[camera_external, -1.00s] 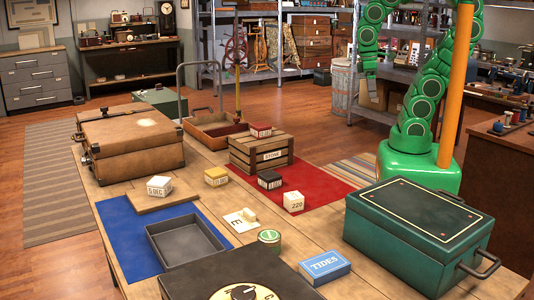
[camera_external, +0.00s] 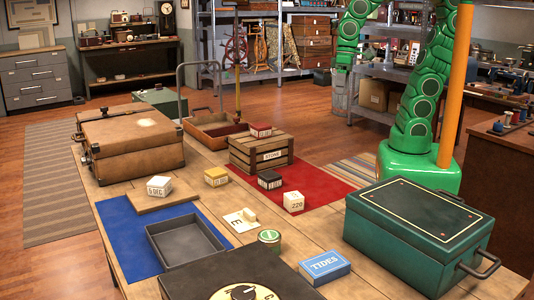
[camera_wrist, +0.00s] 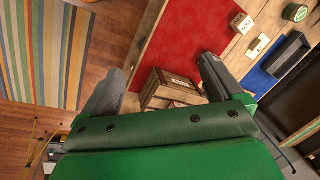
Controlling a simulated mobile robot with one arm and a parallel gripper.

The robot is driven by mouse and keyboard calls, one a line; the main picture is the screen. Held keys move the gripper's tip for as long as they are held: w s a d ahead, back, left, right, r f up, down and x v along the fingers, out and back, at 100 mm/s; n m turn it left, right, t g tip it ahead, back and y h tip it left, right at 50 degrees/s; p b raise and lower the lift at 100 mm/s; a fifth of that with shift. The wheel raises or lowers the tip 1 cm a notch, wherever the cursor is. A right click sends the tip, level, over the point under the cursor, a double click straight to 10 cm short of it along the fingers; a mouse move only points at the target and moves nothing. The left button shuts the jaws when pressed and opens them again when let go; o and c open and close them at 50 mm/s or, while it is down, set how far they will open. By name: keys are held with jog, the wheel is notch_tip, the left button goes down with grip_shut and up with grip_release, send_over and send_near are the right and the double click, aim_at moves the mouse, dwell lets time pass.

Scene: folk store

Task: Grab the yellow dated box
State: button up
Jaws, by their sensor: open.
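The yellow dated box (camera_external: 216,176) is a small cube with a pale top and a printed label on its front. It sits on the wooden table left of the black box, in front of the slatted crate; I cannot make it out in the wrist view. My gripper (camera_external: 341,108) hangs beyond the table at the upper right, well away from the yellow box. In the wrist view my gripper (camera_wrist: 160,85) has its two grey fingers wide apart, with nothing held between them.
Close by are the black box (camera_external: 269,179), white 5 DEC box (camera_external: 159,186), white 220 box (camera_external: 293,202) and slatted crate (camera_external: 245,155) with a red box (camera_external: 261,130) on top. A green chest (camera_external: 415,225) and brown suitcase (camera_external: 135,150) flank the table.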

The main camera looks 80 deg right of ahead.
jog(key=w+a+r+m+t+y, duration=0.25)
jog(key=w+a+m, duration=0.35)
jog(key=w+a, duration=0.55)
jog(key=w+a+r+m+t+y, duration=0.1)
jog(key=w+a+m+t+y, duration=0.15)
jog(key=w+a+m, duration=0.6)
jog(key=w+a+r+m+t+y, duration=0.2)
jog(key=w+a+m+t, duration=0.1)
jog(key=w+a, duration=1.05)
jog(key=w+a+f+m+t+h, duration=0.25)
jog(key=w+a+f+m, duration=0.2)
jog(key=f+m, duration=0.25)
jog(key=m+h, duration=1.5)
jog(key=m, duration=0.3)
send_near(219, 173)
jog(key=shift+n+g, duration=0.25)
jog(key=w, duration=0.1)
jog(key=w+d+f, duration=0.1)
jog(key=w, duration=0.2)
jog(key=shift+d+f, duration=0.2)
jog(key=shift+f, duration=0.1)
jog(key=shift+s+d, duration=0.1)
jog(key=shift+d, duration=0.1)
jog(key=shift+d+f+h, duration=0.15)
jog(key=shift+d+h, duration=0.05)
jog(key=shift+h, duration=0.05)
jog(key=shift+x, duration=3.75)
jog(key=c, duration=1.1)
